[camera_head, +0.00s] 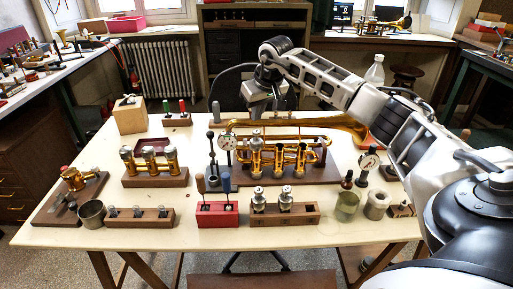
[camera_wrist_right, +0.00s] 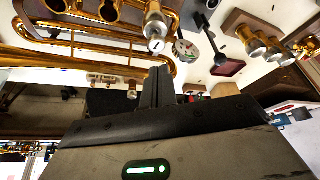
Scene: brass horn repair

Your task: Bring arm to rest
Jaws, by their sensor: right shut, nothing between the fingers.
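My right arm (camera_head: 400,120) comes in from the right and arches over the back of the workbench. My right gripper (camera_head: 266,108) points down behind the brass horn, its tips partly lost against the background. In the right wrist view its dark fingers (camera_wrist_right: 158,86) are together with nothing between them. The brass horn (camera_head: 300,140) lies on a dark wooden stand in the middle of the table. In the wrist view its tubing (camera_wrist_right: 90,45) fills the upper left, apart from the fingers. My left gripper is in neither view.
A clear bottle (camera_head: 375,70) stands behind my arm. Bare tabletop shows along the front edge.

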